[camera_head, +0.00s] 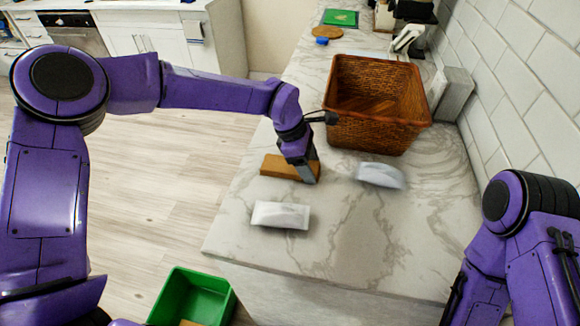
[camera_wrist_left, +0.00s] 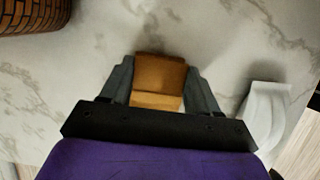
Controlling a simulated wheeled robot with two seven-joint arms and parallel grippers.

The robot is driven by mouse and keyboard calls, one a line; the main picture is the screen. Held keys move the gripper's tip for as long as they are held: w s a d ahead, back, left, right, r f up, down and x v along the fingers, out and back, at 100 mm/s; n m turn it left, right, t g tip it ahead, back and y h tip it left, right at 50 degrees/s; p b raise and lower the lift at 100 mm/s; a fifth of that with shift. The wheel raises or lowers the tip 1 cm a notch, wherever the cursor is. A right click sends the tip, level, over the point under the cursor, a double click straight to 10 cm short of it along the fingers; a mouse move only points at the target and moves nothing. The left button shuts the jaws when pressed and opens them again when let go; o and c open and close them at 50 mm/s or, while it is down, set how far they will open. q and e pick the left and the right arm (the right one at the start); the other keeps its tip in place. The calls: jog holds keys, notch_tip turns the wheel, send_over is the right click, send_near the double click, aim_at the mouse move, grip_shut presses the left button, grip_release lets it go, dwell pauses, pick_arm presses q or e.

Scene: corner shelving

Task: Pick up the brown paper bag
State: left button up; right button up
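The brown paper bag (camera_head: 278,167) lies on the marble counter, in front of the wicker basket. My left gripper (camera_head: 310,178) points down over the bag's right end and hides part of it. In the left wrist view the bag (camera_wrist_left: 160,73) shows between the two dark fingers of my left gripper (camera_wrist_left: 160,85), one on each side. Its sides lie close to both fingers; I cannot tell whether they press on it. My right arm shows at the right edge, but its gripper is not in view.
One white package (camera_head: 281,215) lies in front of the bag; another (camera_head: 380,175) lies to its right. The wicker basket (camera_head: 385,138) stands behind, near the tiled wall. A green bin (camera_head: 222,305) is below the counter's front left. The front right counter is clear.

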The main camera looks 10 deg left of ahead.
pick_arm(q)
jog(key=shift+c, duration=1.1)
